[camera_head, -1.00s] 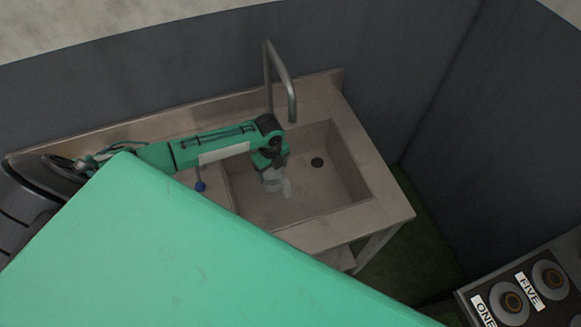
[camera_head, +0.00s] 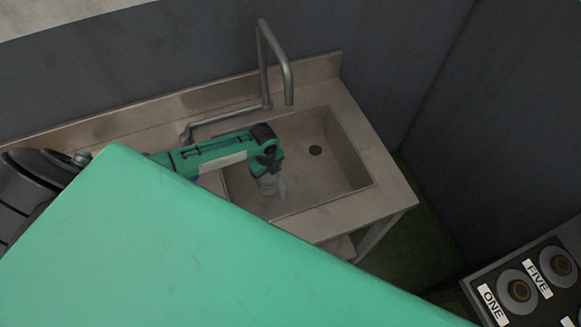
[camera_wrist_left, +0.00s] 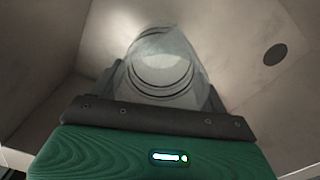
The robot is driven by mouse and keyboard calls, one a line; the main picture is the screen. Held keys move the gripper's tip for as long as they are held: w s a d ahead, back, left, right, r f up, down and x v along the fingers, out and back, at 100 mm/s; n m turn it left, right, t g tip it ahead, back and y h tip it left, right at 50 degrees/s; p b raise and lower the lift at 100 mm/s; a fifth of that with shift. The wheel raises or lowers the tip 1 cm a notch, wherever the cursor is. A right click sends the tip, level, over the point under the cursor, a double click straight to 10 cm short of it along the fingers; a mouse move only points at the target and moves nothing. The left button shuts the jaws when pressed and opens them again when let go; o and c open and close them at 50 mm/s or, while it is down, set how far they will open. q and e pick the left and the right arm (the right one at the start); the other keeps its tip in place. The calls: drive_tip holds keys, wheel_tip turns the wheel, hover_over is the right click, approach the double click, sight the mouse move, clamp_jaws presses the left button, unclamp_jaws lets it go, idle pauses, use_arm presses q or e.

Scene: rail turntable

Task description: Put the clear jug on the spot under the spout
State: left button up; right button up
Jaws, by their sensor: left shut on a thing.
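The clear jug (camera_head: 271,187) is held by my left gripper (camera_head: 266,176) over the left part of the sink basin (camera_head: 340,172). In the left wrist view the jug (camera_wrist_left: 162,62) sits between the two fingers of the left gripper (camera_wrist_left: 163,85), its round rings facing the camera. The spout (camera_head: 289,88) is a bent grey metal pipe rising behind the sink, its open end pointing down over the back of the basin. The jug is in front and to the left of the spout's end in the picture. I cannot tell its height above the basin floor. My right gripper is not in view.
A dark round drain (camera_head: 315,151) lies in the basin floor, also in the left wrist view (camera_wrist_left: 275,54). The basin's right side is clear. A steel counter (camera_head: 395,196) surrounds it. Labelled round knobs (camera_head: 518,290) are at lower right. A large green surface hides the lower left.

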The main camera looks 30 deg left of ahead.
use_arm(q)
wheel_tip(320, 180, down, 4)
drive_tip(key=b, duration=0.3)
drive_tip(key=shift+f, duration=0.25)
drive_tip(key=shift+w+d+r+b, duration=0.25)
drive_tip(key=shift+w+d+b, duration=0.45)
drive_tip(key=shift+w+d, duration=0.45)
drive_tip(key=w+d+b, duration=0.1)
drive_tip(key=w+b, duration=0.1)
drive_tip(key=w+d+f+b, duration=0.1)
drive_tip(key=d+b, duration=0.1)
drive_tip(key=shift+w, duration=0.4)
drive_tip(key=shift+r, duration=0.1)
drive_tip(key=shift+s, duration=0.1)
